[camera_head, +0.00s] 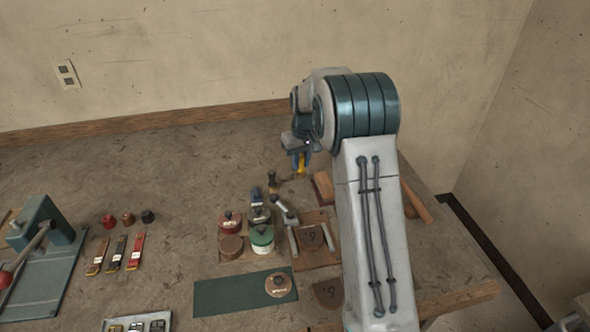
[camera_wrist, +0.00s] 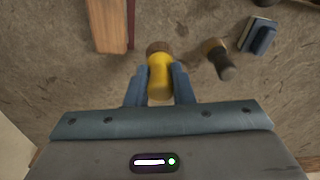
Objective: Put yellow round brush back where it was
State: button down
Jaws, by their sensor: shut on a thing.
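My gripper (camera_wrist: 159,88) is shut on the yellow round brush (camera_wrist: 160,72). In the wrist view the brush's yellow body sits between the two blue fingers, with its brown end pointing away from the gripper. In the head view my gripper (camera_head: 301,160) is over the back right part of the table, and the yellow brush (camera_head: 300,166) shows just below it. I cannot tell whether the brush touches the table. A dark round brush (camera_wrist: 219,58) stands to the right in the wrist view; it also shows in the head view (camera_head: 272,180).
A blue block-like item (camera_wrist: 259,36) lies beyond the dark brush. A wooden block (camera_wrist: 106,25) is close on the left in the wrist view. Several tins, including a green one (camera_head: 262,238), stand in front. A green mat (camera_head: 225,296) lies nearer. The table's back left is clear.

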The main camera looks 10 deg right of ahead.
aim_at(298, 172)
jog(key=shift+w+a+f, duration=0.15)
jog(key=shift+a+f, duration=0.05)
jog(key=shift+a, duration=0.1)
jog(key=shift+f, duration=0.3)
jog(key=shift+f+p, duration=0.4)
jog(key=shift+f, duration=1.35)
jog(key=shift+f, duration=0.1)
jog(key=c, duration=1.3)
grip_release()
jog(key=shift+o, duration=0.2)
